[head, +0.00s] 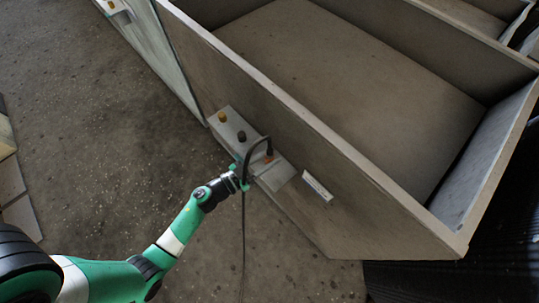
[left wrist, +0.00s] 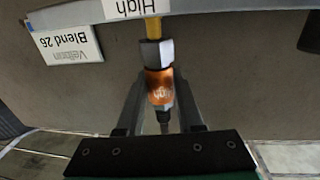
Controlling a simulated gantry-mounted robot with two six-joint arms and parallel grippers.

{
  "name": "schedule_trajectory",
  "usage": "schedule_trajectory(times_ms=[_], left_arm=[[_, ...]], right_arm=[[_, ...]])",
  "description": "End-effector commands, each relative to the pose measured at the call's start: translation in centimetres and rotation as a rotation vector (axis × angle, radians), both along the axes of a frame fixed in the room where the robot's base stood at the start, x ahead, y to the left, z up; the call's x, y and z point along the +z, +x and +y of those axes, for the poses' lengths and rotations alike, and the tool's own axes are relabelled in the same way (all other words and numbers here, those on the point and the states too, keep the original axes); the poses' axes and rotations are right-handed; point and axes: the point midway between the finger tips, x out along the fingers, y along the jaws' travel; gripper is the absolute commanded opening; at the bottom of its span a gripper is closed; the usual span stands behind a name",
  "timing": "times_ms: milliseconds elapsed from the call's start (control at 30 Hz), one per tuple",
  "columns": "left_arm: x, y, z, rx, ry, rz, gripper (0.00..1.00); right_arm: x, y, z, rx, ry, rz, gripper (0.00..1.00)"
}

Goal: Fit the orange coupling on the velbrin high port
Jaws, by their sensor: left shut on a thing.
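In the left wrist view, the orange coupling (left wrist: 160,88) sits between the fingers of my left gripper (left wrist: 159,104), which is shut on it. A dark hose end (left wrist: 163,120) runs from the coupling back toward the gripper. A silver hex fitting with a yellow stem (left wrist: 153,28) is in line with the coupling, under an upside-down "High" label (left wrist: 128,8). I cannot tell whether coupling and fitting are joined or only close. In the head view, my left gripper (head: 240,179) is beside the housing's port ledge (head: 272,178); the coupling is not clear there. My right gripper is not in view.
An upside-down "Velbrin Blend 26" label (left wrist: 70,46) is on the wall. In the head view, a yellow cap (head: 222,116) and dark cap (head: 241,136) stand on the ledge. A black hose (head: 254,146) arcs near my gripper. The floor (head: 110,130) left of the housing is clear.

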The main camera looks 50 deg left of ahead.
Motion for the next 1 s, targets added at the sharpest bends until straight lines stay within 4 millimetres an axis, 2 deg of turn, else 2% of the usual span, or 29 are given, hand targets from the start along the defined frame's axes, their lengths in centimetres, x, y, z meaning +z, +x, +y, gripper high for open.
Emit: schedule_trajectory(times_ms=[733,767,933,1000], left_arm=[[-1.9,0.0,0.0,-0.001,0.000,-0.001,0.00],[-1.8,0.0,0.0,-0.001,0.001,-0.001,0.39],[-1.8,0.0,0.0,0.000,0.001,-0.001,0.70],[-1.8,0.0,0.0,0.000,0.000,0.000,0.71]], right_arm=[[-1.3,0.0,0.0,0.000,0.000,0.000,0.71],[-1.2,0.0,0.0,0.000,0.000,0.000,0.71],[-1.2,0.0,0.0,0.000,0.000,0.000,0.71],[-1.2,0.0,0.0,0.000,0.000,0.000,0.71]])
